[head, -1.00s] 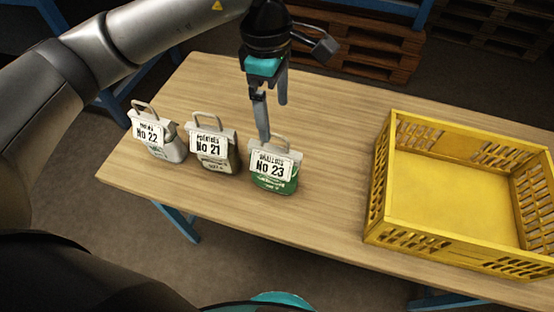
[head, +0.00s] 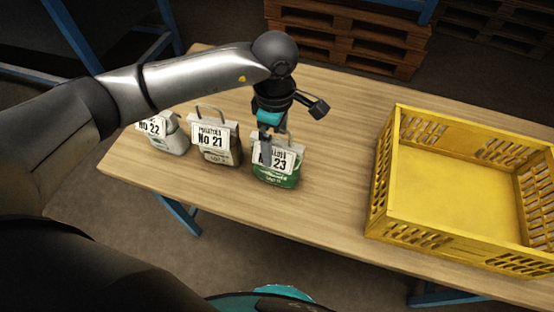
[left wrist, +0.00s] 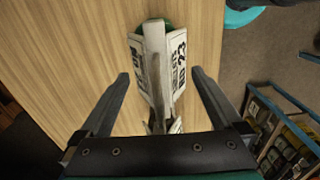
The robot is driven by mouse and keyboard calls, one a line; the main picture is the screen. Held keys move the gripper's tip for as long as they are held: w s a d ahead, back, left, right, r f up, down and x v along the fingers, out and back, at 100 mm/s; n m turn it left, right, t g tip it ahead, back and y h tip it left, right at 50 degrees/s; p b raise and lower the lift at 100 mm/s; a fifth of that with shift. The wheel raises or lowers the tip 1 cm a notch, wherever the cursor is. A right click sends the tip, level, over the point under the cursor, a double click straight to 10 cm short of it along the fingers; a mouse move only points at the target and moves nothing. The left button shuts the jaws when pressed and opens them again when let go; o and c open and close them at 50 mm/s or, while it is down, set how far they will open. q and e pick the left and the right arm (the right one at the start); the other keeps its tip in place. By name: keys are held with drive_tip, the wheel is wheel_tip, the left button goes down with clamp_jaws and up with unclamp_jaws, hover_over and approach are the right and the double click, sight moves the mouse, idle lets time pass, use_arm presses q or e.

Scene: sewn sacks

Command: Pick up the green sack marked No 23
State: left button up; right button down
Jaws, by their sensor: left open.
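The green sack marked No 23 (head: 275,178) stands upright on the table, the rightmost of three sacks. Its white label and top handle are partly hidden behind my left gripper (head: 268,150). In the left wrist view the sack (left wrist: 174,70) is seen from above, its pale handle strip running between the two fingers. There my left gripper (left wrist: 160,78) is open, one finger on each side of the sack's top, with gaps visible on both sides. My right gripper is not in view.
The No 21 sack (head: 215,158) stands just left of the green sack, and the No 22 sack (head: 165,142) is further left, partly behind my arm. An empty yellow crate (head: 385,215) stands on the table (head: 325,190) to the right. Wooden pallets (head: 345,45) are behind the table.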

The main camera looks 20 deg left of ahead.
use_arm(q)
wheel_tip(320, 180, down, 2)
drive_tip(key=shift+f, duration=0.1)
clamp_jaws()
idle(0.9)
